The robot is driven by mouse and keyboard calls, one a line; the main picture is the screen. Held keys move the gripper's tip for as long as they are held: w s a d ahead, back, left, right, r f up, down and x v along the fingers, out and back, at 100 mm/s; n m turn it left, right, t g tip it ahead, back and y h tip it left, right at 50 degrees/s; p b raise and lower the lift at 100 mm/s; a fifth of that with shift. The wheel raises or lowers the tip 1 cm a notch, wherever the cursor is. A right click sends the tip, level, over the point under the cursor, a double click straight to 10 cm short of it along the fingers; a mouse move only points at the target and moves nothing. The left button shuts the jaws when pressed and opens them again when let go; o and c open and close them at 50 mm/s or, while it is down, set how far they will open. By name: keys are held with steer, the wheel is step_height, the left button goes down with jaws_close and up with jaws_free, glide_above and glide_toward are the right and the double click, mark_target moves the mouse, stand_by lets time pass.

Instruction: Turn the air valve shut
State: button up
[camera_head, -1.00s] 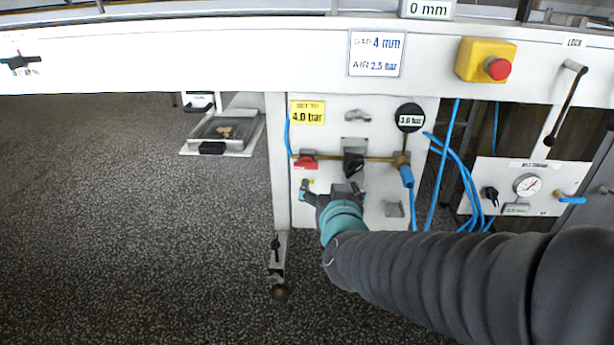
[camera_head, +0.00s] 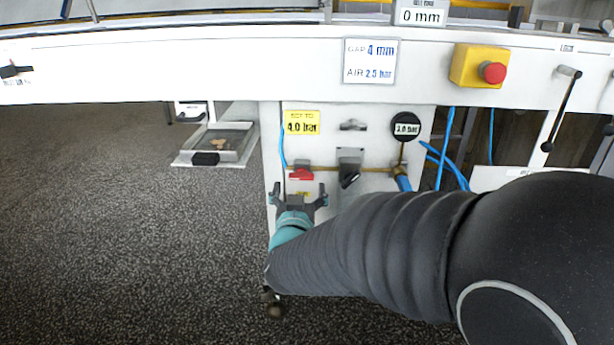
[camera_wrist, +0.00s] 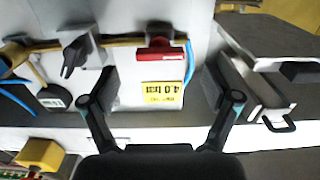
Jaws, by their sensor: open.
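A valve with a red handle (camera_head: 300,174) sits on the brass pipe (camera_head: 326,168) on a white panel, and I take it as the air valve. Its red handle (camera_wrist: 158,50) lies across the upper middle of the wrist view. My gripper (camera_head: 298,197) is open and empty, just below the red handle in the head view, with its two fingers spread apart. In the wrist view the fingers of my gripper (camera_wrist: 160,90) stand left and right of the valve's line. They appear apart from the handle.
A black-handled part (camera_head: 349,178) sits on the pipe right of the red valve. A yellow "4.0 bar" label (camera_head: 302,122) and a round gauge (camera_head: 405,125) are above. Blue hoses (camera_head: 445,150) hang right. A tray (camera_head: 222,143) sticks out left.

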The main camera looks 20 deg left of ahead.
mark_target(301, 179)
steer(key=shift+x, duration=2.8)
steer(key=c, duration=1.2)
